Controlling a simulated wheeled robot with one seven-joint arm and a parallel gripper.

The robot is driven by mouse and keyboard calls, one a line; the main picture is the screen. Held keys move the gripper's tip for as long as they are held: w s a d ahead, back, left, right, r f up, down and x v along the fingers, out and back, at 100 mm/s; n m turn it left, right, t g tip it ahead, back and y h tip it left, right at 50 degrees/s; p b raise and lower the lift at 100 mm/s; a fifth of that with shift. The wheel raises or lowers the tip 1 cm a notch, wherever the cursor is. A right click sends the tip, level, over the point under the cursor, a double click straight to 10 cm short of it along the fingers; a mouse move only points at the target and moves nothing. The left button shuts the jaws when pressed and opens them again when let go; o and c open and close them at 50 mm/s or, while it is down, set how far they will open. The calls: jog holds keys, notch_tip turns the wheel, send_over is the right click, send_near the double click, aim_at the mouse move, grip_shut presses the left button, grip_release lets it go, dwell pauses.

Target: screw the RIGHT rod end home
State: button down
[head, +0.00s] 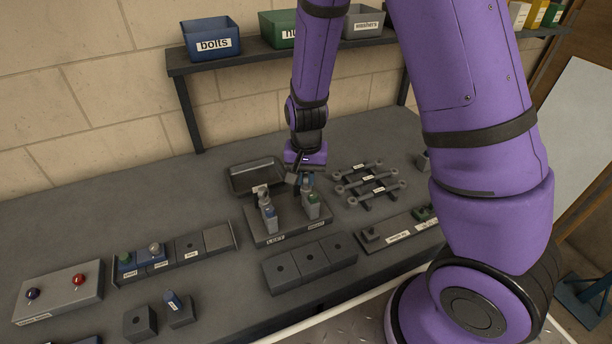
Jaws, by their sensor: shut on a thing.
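A dark fixture block (290,232) stands mid-bench with labels on its front edge that seem to read LEFT and RIGHT. Two grey upright holders stand on it. The left one (268,218) carries a blue-marked part. The right one (312,209) has a green mark. My gripper (304,178) comes down from above, at the top of the right holder. It is shut on what seems to be the right rod end, a small grey and blue part. The fingers mostly hide that part, and its thread and seating cannot be made out.
A shallow dark tray (231,180) lies behind the fixture. Linkage bars (369,187) lie on supports to its right. A dark three-part block (310,263) sits in front. A labelled rack (175,254) and a red-and-blue-knobbed box (57,293) stand left. Bins (211,38) line the shelf.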

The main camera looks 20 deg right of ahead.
jog(key=shift+m, duration=1.1)
jog(key=m, duration=0.3)
jog(key=shift+m, duration=0.3)
jog(key=shift+w+m, duration=0.1)
jog(key=shift+m, duration=0.6)
jog(key=m, duration=0.2)
jog(key=shift+m, duration=1.6)
